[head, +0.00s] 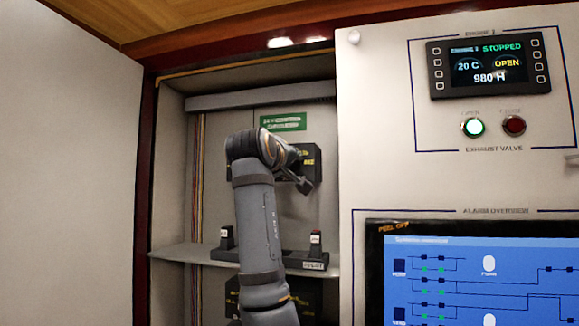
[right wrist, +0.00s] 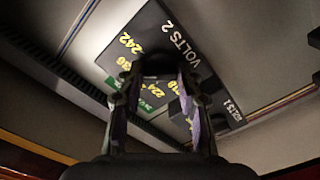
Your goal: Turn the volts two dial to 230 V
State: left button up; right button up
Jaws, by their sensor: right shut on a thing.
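The volts two dial plate (right wrist: 183,30) is dark, lettered "VOLTS 2" with yellow numbers such as 242 and 224, and looks tilted in the right wrist view. My right gripper (right wrist: 158,72) is at this plate, its two fingers shut on the dark dial knob (right wrist: 158,62). The fingers hide most of the knob and some numbers, so I cannot tell which number it points to. In the head view my right gripper (head: 303,172) is in front of the dark plate (head: 312,158), which is partly hidden by my arm. My left gripper is not in view.
The plate is inside an open cabinet recess above a shelf (head: 180,252). A dark block with upright handles (head: 226,238) stands on the shelf. A panel with an engine display (head: 490,66) and a blue alarm screen (head: 470,270) borders the recess at right.

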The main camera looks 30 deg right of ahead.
jog(key=shift+w+f+n+b, duration=0.1)
jog(key=shift+n+b, duration=0.3)
jog(key=shift+n, duration=1.7)
jog(key=shift+f+n+b, duration=0.1)
jog(key=shift+n+b, duration=0.3)
jog(key=shift+n, duration=1.7)
jog(key=o, duration=1.1)
jog(key=shift+a, duration=0.1)
jog(key=shift+o, duration=0.2)
jog(key=v, duration=1.2)
